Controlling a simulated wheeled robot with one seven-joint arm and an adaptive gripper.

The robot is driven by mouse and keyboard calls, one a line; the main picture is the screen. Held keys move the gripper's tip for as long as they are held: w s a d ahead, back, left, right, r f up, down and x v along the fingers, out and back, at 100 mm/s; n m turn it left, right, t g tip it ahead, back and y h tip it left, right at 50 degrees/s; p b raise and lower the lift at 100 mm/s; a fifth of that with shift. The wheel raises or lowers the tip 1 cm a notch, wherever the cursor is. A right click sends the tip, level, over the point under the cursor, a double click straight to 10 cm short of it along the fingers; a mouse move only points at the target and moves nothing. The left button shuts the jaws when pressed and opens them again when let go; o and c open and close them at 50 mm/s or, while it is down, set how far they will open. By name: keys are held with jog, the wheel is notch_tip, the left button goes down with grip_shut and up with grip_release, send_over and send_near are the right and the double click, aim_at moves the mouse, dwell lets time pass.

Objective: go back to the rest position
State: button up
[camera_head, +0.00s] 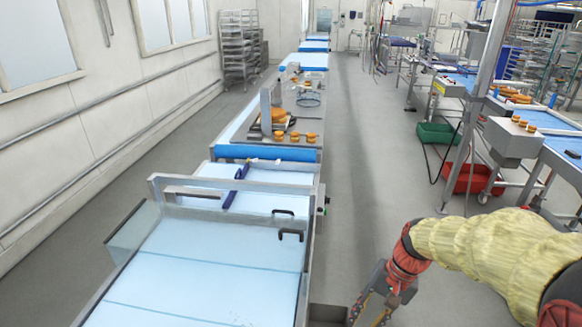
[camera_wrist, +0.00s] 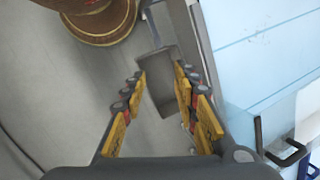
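My gripper (camera_head: 374,305) hangs at the lower right of the head view, at the end of my yellow-sleeved arm, just right of the conveyor. In the wrist view my gripper (camera_wrist: 160,85) has its two yellow-padded fingers apart, with nothing between them. Beyond the fingertips is a grey metal box (camera_wrist: 163,95) beside the conveyor; its edge also shows at the bottom of the head view (camera_head: 328,314).
The conveyor (camera_head: 200,265) with a light blue belt runs along the left, with black handles (camera_head: 291,234) on its cover. Several orange rounds (camera_head: 295,137) sit farther up the line. Green (camera_head: 437,133) and red (camera_head: 470,179) crates stand at right. The grey aisle floor (camera_head: 370,170) is clear.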

jog(key=s+r+n+t+h, duration=0.3)
jog(key=s+r+n+t, duration=0.2)
jog(key=s+r, duration=0.7)
jog(key=shift+s+d+r+t+h, duration=0.4)
jog(key=shift+r+t, duration=0.4)
jog(key=shift+r, duration=0.65)
